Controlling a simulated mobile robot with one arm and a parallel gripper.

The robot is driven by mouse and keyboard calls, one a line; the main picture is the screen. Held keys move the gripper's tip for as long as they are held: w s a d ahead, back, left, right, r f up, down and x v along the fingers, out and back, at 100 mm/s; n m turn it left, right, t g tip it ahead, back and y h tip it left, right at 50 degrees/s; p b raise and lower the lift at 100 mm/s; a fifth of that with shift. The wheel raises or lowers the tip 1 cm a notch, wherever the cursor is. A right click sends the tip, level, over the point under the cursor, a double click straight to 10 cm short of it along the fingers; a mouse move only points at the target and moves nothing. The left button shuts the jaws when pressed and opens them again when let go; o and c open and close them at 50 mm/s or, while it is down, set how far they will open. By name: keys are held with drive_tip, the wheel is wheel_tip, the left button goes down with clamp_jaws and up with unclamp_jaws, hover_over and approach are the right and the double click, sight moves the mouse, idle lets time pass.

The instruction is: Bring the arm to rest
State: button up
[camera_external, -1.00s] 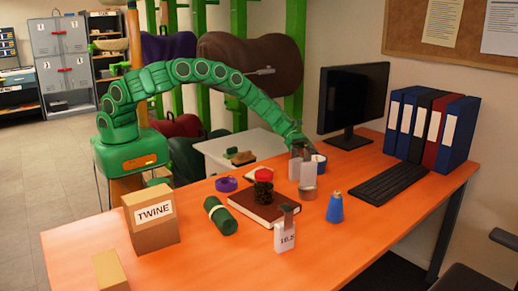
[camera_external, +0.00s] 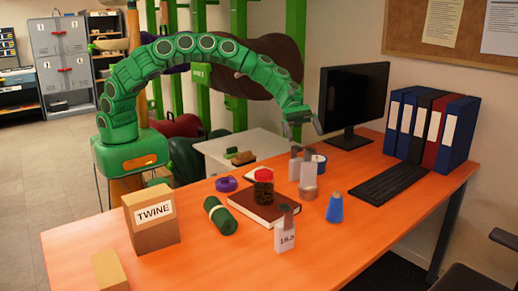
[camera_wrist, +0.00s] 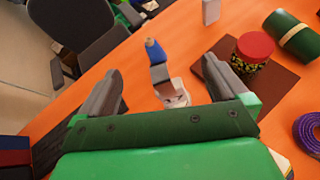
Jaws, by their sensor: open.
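My gripper (camera_external: 302,122) is raised above the far side of the orange desk, left of the monitor. In the wrist view my gripper (camera_wrist: 165,88) has its two dark fingers wide apart. Nothing is held between them. A grey upright piece (camera_wrist: 160,74) with a pale base shows below, in the gap between the fingers. In the external view, two grey-and-white upright pieces (camera_external: 307,172) stand on the desk below my gripper, apart from it. My green arm arches over from its base at the left.
The monitor (camera_external: 353,100), keyboard (camera_external: 391,182) and binders (camera_external: 430,128) are to the right.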

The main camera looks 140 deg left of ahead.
drive_tip(key=d+r+m+g+h, duration=0.2)
drive_tip(key=d+r+m, duration=0.3)
drive_tip(key=d, duration=0.7)
drive_tip(key=d+r+m+g+h, duration=0.2)
drive_tip(key=d+r+m, duration=0.25)
drive_tip(key=d, duration=0.75)
drive_tip(key=s+d+r+m+g, duration=0.2)
drive_tip(key=s+d+m, duration=0.25)
drive_tip(key=d, duration=0.45)
drive_tip(key=s+d+r+m+g, duration=0.25)
drive_tip(key=s+d, duration=0.25)
drive_tip(key=d, duration=0.4)
drive_tip(key=s+d+m+g+y, duration=0.15)
drive_tip(key=s+d+m, duration=0.25)
drive_tip(key=s, duration=0.4)
drive_tip(key=s+d+m+g+y, duration=0.1)
drive_tip(key=s+d+m+y, duration=0.25)
drive_tip(key=s, duration=0.45)
drive_tip(key=s+a+f+m+g+y, duration=0.1)
drive_tip(key=s+a+m+y, duration=0.1)
drive_tip(key=s, duration=1)
drive_tip(key=s+a+f+m+g+y, duration=0.1)
drive_tip(key=s+a+f+m+y, duration=0.1)
drive_tip(key=s, duration=1)
drive_tip(key=shift+a+m, duration=0.3)
drive_tip(key=shift+m, duration=0.3)
drive_tip(key=shift+f, duration=0.1)
